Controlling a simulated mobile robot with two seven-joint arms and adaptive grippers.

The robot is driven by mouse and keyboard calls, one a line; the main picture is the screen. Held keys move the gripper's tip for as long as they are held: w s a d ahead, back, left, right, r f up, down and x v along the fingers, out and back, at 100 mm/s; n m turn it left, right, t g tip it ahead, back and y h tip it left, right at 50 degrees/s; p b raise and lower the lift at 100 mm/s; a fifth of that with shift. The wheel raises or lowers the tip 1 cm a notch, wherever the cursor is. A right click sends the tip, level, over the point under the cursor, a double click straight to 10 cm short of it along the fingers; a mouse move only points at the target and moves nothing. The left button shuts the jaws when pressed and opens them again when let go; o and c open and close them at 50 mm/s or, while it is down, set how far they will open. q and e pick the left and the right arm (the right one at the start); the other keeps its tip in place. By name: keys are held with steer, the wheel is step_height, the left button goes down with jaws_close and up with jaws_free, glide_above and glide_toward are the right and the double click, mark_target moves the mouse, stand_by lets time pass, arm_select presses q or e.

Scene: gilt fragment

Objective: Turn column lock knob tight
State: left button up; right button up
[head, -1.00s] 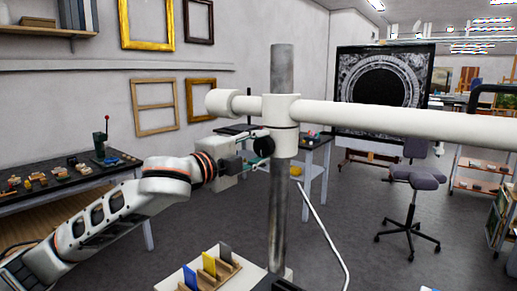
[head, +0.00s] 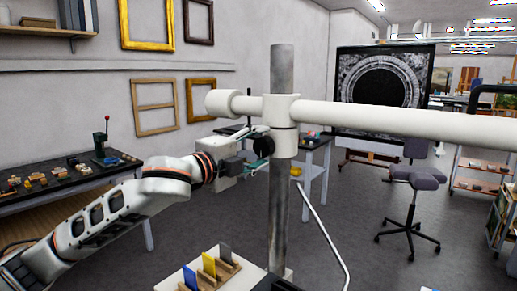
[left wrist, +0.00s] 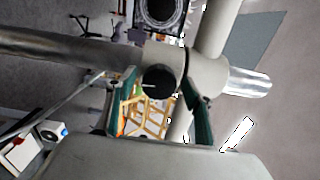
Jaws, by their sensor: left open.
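The black lock knob (head: 264,145) sticks out from the white collar (head: 285,112) on the upright metal column (head: 281,70). In the left wrist view the round knob (left wrist: 158,80) shows its face, with a small pale mark on it. My left gripper (head: 256,150) is at the knob from the left, with its fingers apart. In the left wrist view the gripper's teal fingers (left wrist: 161,86) stand on either side of the knob, with gaps visible. I cannot tell whether either finger touches it. My right gripper is not in view.
A long white crossbar (head: 400,120) runs right from the collar. Below stands a pale tray (head: 176,280) with coloured cards in a wooden rack. A workbench (head: 90,188) with small parts is at left. A swivel chair (head: 412,180) stands on open floor at right.

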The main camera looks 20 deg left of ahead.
arm_select(q)
steer(key=v, duration=1.2)
steer(key=shift+s, duration=0.1)
